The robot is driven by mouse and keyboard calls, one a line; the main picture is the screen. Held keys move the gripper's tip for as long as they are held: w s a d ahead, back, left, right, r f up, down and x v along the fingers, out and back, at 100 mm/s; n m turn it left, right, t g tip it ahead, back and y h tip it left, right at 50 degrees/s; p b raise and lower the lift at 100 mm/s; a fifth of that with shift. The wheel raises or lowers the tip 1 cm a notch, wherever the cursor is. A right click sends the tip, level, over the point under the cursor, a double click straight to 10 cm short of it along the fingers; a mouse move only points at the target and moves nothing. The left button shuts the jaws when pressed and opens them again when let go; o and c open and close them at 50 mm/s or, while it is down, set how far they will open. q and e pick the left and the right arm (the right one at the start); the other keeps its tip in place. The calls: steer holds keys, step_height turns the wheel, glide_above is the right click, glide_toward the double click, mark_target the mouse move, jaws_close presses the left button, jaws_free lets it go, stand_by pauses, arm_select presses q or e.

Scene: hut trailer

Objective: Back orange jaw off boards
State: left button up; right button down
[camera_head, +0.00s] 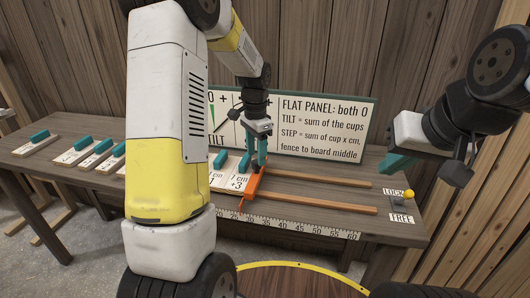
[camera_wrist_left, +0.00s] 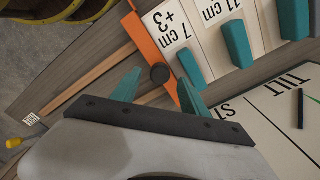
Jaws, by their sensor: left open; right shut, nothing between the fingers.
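The orange jaw (camera_head: 251,188) stands on the bench against or very close to the end board marked +3 (camera_head: 239,183). In the left wrist view the orange jaw (camera_wrist_left: 152,48) runs along the edge of the "7 cm" board (camera_wrist_left: 175,32), with a black knob (camera_wrist_left: 160,73) on its other side. My left gripper (camera_head: 257,165) is over the jaw, pointing down. In the wrist view its teal fingers (camera_wrist_left: 158,92) are apart, with the knob seen between them. My right gripper (camera_head: 396,162) is shut and empty, in the air at the right, well clear of the jaw.
Two wooden rails (camera_head: 325,205) run right from the jaw, with clear bench between them. A ruler strip (camera_head: 300,226) lies along the front edge. A yellow-knobbed lever (camera_head: 409,194) stands by LOCK and FREE labels. A sign (camera_head: 325,125) stands behind. More teal-handled boards (camera_head: 97,153) lie left.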

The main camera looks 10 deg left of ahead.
mark_target(257, 170)
arm_select(q)
steer(key=shift+f, duration=1.35)
jaws_close()
stand_by(0.4)
